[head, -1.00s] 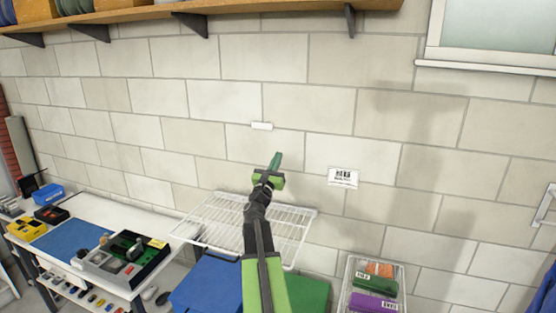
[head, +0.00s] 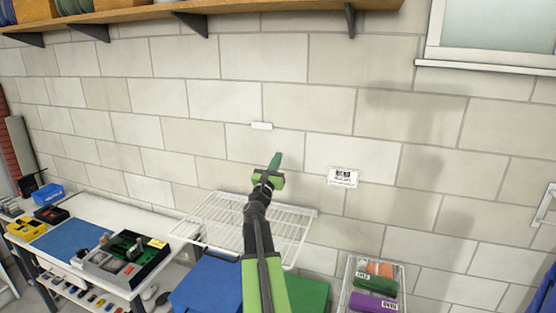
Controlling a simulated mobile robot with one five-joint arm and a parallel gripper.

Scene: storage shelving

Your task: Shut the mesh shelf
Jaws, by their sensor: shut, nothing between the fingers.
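The mesh shelf (head: 217,226) is a white wire rack against the block wall, in the lower middle of the head view. It lies folded out, roughly level, with its wires fanning toward me. My gripper (head: 274,162) is green and stands in front of the shelf's back right part, its tip pointing up. It is shut with nothing in it. My arm hides part of the shelf's right half. Whether the gripper touches the shelf cannot be told.
A workbench (head: 95,212) with a tool tray (head: 126,258) stands at left. Blue (head: 205,284) and green (head: 308,296) lids lie below the shelf. A wire basket (head: 345,288) with packets hangs at right. A wooden shelf (head: 130,15) runs along the top.

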